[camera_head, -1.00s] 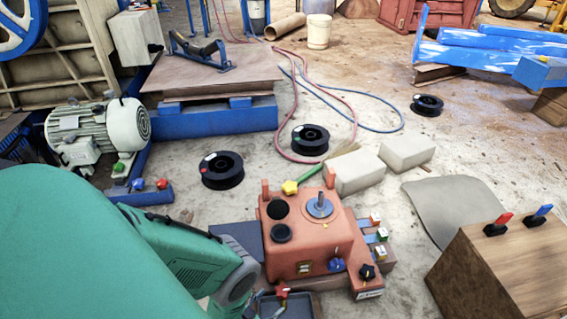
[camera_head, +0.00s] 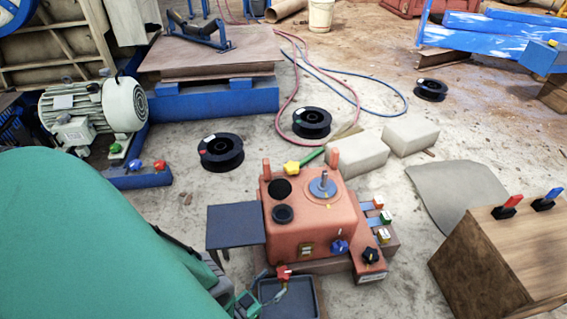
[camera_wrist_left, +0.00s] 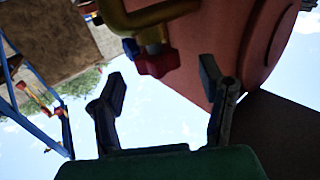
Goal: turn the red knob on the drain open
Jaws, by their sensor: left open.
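The red knob (camera_head: 283,271) sits on the drain at the front foot of the orange machine housing (camera_head: 316,222), above a dark tray (camera_head: 305,292). In the left wrist view the red knob (camera_wrist_left: 158,64) hangs under a brass-coloured pipe (camera_wrist_left: 165,14). My left gripper (camera_head: 256,290) is just left of the knob in the head view, partly hidden by my green arm. In the left wrist view my left gripper (camera_wrist_left: 163,84) is open, its fingers apart with the knob ahead between them. Nothing is held. My right gripper is not in view.
A dark plate (camera_head: 236,225) juts out left of the housing. A blue knob (camera_head: 339,246) and a black knob (camera_head: 371,256) are on its front. A wooden box (camera_head: 505,262) with two switches stands at right. Open concrete floor lies between.

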